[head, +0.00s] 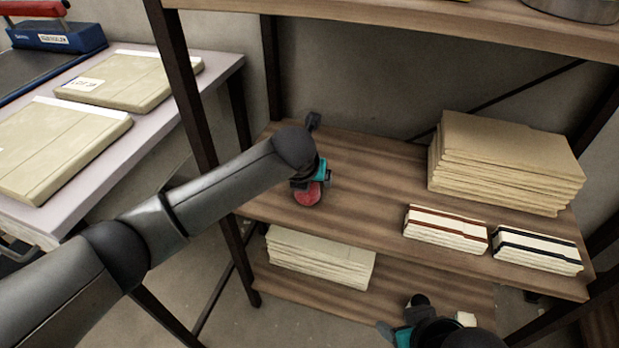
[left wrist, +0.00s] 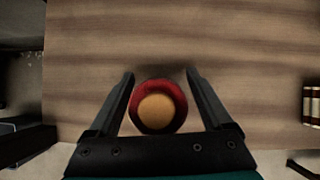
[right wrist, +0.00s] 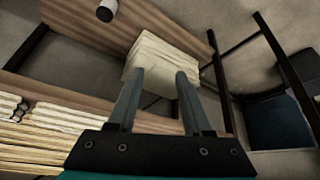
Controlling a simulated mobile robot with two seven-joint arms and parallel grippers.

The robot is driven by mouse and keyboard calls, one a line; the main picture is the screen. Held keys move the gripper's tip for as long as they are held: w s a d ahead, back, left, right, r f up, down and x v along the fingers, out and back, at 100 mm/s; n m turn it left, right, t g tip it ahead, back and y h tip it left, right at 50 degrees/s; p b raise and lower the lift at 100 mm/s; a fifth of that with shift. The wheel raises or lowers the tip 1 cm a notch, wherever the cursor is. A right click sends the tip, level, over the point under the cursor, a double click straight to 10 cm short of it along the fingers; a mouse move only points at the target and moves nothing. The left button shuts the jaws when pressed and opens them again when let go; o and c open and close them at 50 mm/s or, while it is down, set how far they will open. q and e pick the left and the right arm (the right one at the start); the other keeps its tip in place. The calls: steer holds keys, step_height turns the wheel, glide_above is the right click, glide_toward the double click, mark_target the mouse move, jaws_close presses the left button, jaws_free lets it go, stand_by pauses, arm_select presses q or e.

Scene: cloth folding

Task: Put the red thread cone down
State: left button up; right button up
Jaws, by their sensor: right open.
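The red thread cone (head: 308,194) stands on the wooden middle shelf (head: 365,188), near its left front part. In the left wrist view the cone (left wrist: 158,106) shows from above, with a tan round top and a red rim, between the two fingers. My left gripper (left wrist: 160,85) is open around it, with a narrow gap on each side. In the head view the left gripper (head: 309,178) partly hides the cone. My right gripper (right wrist: 160,80) is open and empty, low in front of the shelves.
Tan folded cloths (head: 505,165) are stacked at the shelf's right, with brown-banded (head: 445,230) and dark-banded (head: 537,252) piles before them. Cream cloths (head: 320,260) lie on the lower shelf. A dark post (head: 183,80) stands near my left arm. The shelf's middle is clear.

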arm_select(q)
steer(key=shift+o, duration=0.4)
steer(key=shift+s+r+p, duration=0.25)
steer(key=shift+r+p, duration=0.1)
steer(key=shift+r, duration=0.25)
steer(key=p+v, duration=0.5)
steer(key=v, duration=0.5)
steer(key=shift+s+r+p, duration=0.25)
steer(key=shift+r+p, duration=0.05)
steer(key=shift+p, duration=0.05)
arm_select(e)
steer(key=s+d+f+g, duration=0.1)
steer(key=s+f+g, duration=0.1)
steer(key=f, duration=1)
steer(key=shift+s+g+h, duration=0.3)
steer(key=shift+s+g, duration=0.1)
steer(key=shift+s, duration=0.2)
arm_select(q)
steer(key=shift+a, duration=0.1)
arm_select(e)
steer(key=shift+f, duration=0.1)
